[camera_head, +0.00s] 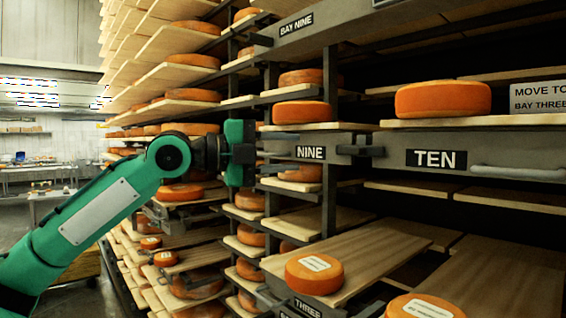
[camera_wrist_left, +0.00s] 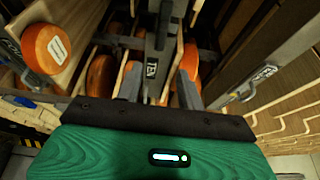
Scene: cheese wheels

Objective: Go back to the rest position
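My left arm (camera_head: 95,220) comes in from the left in the head view, raised in front of the shelves. My left gripper (camera_head: 288,152) points right, near the bay nine shelf front. Its two thin dark fingers look apart, with nothing between them. In the left wrist view the gripper (camera_wrist_left: 160,88) also shows spread fingers past the green housing. An orange cheese wheel (camera_head: 301,111) sits on the shelf marked NINE, just above and beyond the fingers. Another wheel (camera_head: 443,98) sits on the board above TEN. My right gripper is in neither view.
A labelled cheese wheel (camera_head: 314,273) lies on the pulled-out board (camera_head: 362,250) of bay three; another (camera_head: 423,306) is at the bottom right edge. Open floor lies left.

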